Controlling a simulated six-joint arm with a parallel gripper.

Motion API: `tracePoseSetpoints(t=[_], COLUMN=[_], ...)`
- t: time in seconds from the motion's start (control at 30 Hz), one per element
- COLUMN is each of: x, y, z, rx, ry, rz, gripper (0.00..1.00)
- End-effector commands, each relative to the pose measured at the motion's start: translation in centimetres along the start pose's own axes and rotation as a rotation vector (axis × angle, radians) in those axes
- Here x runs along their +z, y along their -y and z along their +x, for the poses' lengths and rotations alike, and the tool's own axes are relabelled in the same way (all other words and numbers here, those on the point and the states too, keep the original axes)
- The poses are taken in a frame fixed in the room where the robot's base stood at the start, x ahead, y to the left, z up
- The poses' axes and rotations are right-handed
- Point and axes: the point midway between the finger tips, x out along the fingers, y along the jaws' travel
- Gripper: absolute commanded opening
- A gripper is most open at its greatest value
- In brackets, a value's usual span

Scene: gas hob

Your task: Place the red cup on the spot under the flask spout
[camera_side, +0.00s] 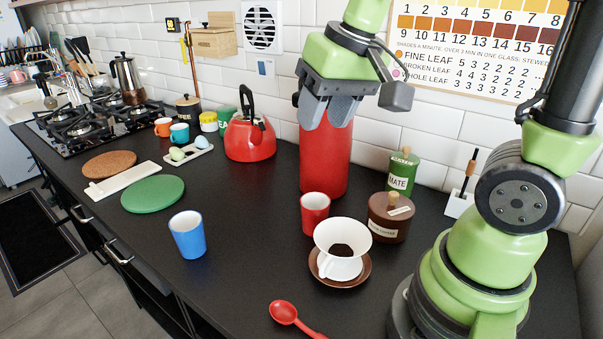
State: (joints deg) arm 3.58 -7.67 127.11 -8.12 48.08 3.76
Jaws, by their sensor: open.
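The red cup (314,214) stands upright on the black counter, just in front of the tall red flask (325,162) in this view. My gripper (326,117) is open with its fingers pointing down. It is well above the cup and overlaps the upper part of the flask in the picture. I see nothing between the fingers. The flask's top and spout are hidden behind my gripper. I cannot make out a marked spot on the counter, and I cannot tell whether the cup stands under the spout.
A white dripper (342,240) on a brown saucer (366,268) stands close to the cup's front right. A brown canister (389,222) and green tin (402,172) are at right. A blue cup (187,236), red kettle (250,140) and red spoon (284,312) surround clear counter.

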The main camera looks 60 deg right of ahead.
Motion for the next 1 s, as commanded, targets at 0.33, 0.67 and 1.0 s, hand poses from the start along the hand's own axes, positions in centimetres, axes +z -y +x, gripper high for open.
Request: tracePoseSetpoints(t=[0.33, 0.67, 1.0], x=[-3.6, -4.0, -3.9], y=[-2.1, -4.1, -4.3], z=[9.3, 15.4, 16.0], rx=[0.156, 0.229, 0.235], ry=[0.188, 0.292, 0.302], rz=[-0.005, -0.018, -0.020], gripper=[0.42, 0.42, 0.42])
